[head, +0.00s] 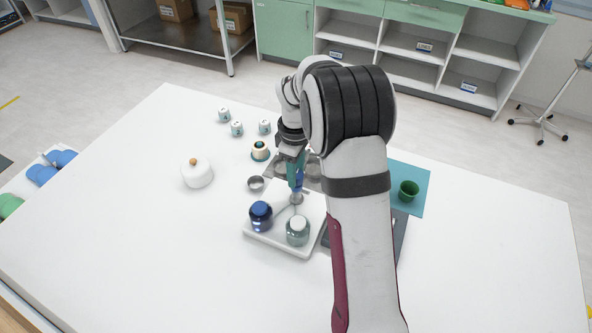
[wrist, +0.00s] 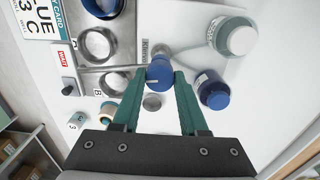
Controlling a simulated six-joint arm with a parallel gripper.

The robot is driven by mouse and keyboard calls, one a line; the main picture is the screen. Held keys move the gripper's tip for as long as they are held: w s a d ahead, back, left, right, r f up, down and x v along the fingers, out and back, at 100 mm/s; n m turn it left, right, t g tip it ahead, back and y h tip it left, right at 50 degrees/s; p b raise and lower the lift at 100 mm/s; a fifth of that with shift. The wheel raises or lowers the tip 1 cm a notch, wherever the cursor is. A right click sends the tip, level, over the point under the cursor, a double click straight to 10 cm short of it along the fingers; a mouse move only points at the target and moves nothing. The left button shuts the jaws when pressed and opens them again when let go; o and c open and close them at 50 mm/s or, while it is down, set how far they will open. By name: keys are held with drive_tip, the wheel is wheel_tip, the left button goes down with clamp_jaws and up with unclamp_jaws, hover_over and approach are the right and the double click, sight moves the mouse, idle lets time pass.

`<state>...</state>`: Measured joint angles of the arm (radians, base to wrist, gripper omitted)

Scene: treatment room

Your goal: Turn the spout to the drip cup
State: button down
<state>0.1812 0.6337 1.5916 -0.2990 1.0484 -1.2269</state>
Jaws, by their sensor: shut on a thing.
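My gripper (head: 296,176) is shut on a blue knob (wrist: 160,71) above a grey metal hub (head: 297,198) on the white tray. In the wrist view, the green fingers (wrist: 159,88) press either side of the knob, and a thin pale line shows on it. Thin pale arms run from the hub toward the bottles; I cannot tell clearly which is the spout. A small metal cup (head: 256,183), possibly the drip cup, stands left of the hub; it also shows below the knob in the wrist view (wrist: 152,102).
Metal dishes (wrist: 97,45) lie beyond the hub. A green cup (head: 408,190) is right of my arm.

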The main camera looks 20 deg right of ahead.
drive_tip(key=n, duration=1.1)
drive_tip(key=shift+s+n, duration=0.1)
drive_tip(key=shift+n, duration=0.3)
drive_tip(key=shift+d+n, duration=0.1)
drive_tip(key=shift+n, duration=1.6)
drive_tip(key=shift+c, duration=2.2)
unclamp_jaws()
